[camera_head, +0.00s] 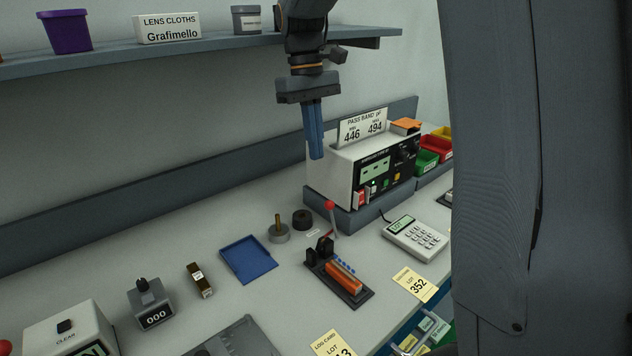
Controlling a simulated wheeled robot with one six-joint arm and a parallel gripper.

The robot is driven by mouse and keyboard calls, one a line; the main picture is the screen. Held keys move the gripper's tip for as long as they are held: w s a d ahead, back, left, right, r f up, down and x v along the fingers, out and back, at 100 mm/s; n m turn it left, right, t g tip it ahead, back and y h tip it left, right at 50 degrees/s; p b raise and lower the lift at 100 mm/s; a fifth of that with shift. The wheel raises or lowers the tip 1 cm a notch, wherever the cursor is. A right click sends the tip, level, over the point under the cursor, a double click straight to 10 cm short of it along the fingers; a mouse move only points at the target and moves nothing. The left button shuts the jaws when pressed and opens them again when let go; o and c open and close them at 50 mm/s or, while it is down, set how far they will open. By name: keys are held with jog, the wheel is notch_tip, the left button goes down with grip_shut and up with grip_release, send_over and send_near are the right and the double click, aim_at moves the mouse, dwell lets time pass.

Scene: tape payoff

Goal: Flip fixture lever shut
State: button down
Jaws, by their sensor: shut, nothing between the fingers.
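The fixture (350,290) is a dark base on the bench with an orange block and small blue parts on it. Its lever (334,221) has a red ball knob and stands nearly upright at the fixture's back end. My gripper (316,156) points down with its blue fingers together and nothing between them. It is above the bench, in front of the white instrument's left side in the picture, higher than the red knob and apart from it.
A white instrument (345,177) with a pass-band card stands behind the fixture. A keypad (415,237) is to the right, a blue tray (248,259) to the left. A shelf (200,47) runs above. My grey body blocks the right side.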

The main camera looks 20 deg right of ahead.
notch_tip(320, 180, down, 10)
jog(key=s+p, duration=0.1)
jog(key=p, duration=0.1)
jog(key=shift+s+d, duration=0.3)
jog(key=shift+s, duration=0.1)
jog(key=shift+d+r, duration=0.1)
dwell(0.4)
